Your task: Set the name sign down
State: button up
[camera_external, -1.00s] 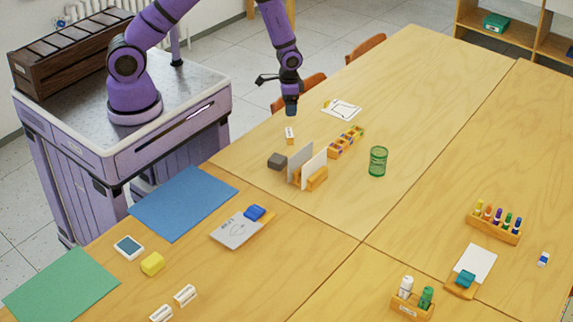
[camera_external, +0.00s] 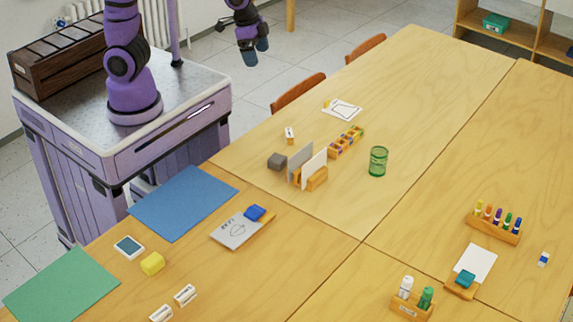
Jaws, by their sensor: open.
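My gripper (camera_external: 255,52) is open and empty, raised at the top of the view beyond the table's far-left edge. Two small white pieces with dark marks, which look like name signs, lie at the near edge: one white sign (camera_external: 185,294) and another white sign (camera_external: 161,313). A small white-and-orange piece (camera_external: 289,133) stands on the table past the dark grey block; it is too small to tell whether it is a name sign. My gripper is well apart from all of these and touches nothing.
A grey block (camera_external: 277,161), upright cards in a wooden holder (camera_external: 317,180), a row of small coloured blocks (camera_external: 346,141) and a green mesh cup (camera_external: 378,161) stand mid-table. A blue sheet (camera_external: 183,203) lies nearer. The far table (camera_external: 430,80) is clear. Chairs stand along the left edge.

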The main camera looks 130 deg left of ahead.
jog(key=s+d+r+m+t, duration=0.1)
jog(key=s+d+r+m, duration=0.1)
jog(key=s+d+r, duration=0.4)
jog(key=s+d+r+m+t+h, duration=0.1)
jog(key=s+d+r, duration=0.5)
jog(key=s+d, duration=0.6)
jog(key=shift+m+t, duration=0.4)
jog(key=shift+m, duration=0.3)
